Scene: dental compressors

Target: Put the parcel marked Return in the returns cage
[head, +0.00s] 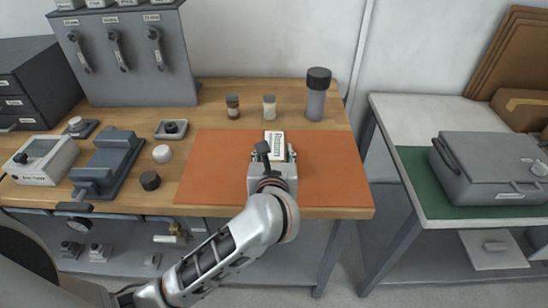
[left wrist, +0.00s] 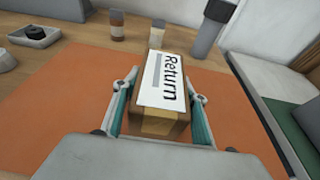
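The parcel is a small brown box with a white label reading Return (head: 274,142). It lies on the orange mat (head: 215,165) on the wooden bench, and its brown end faces me in the left wrist view (left wrist: 160,124). My left gripper (head: 272,155) is low over the mat, with one finger on each side of the parcel. In the left wrist view its teal-padded fingers (left wrist: 166,92) stand apart, with narrow gaps seeming to show beside the box. My right gripper is not in view. No returns cage shows.
Two small jars (head: 269,107) and a tall grey cylinder (head: 316,95) stand behind the mat. A grey vise-like device (head: 106,160) and a black knob (head: 150,180) are to the left. A second table with a grey case (head: 490,165) stands right, across a gap.

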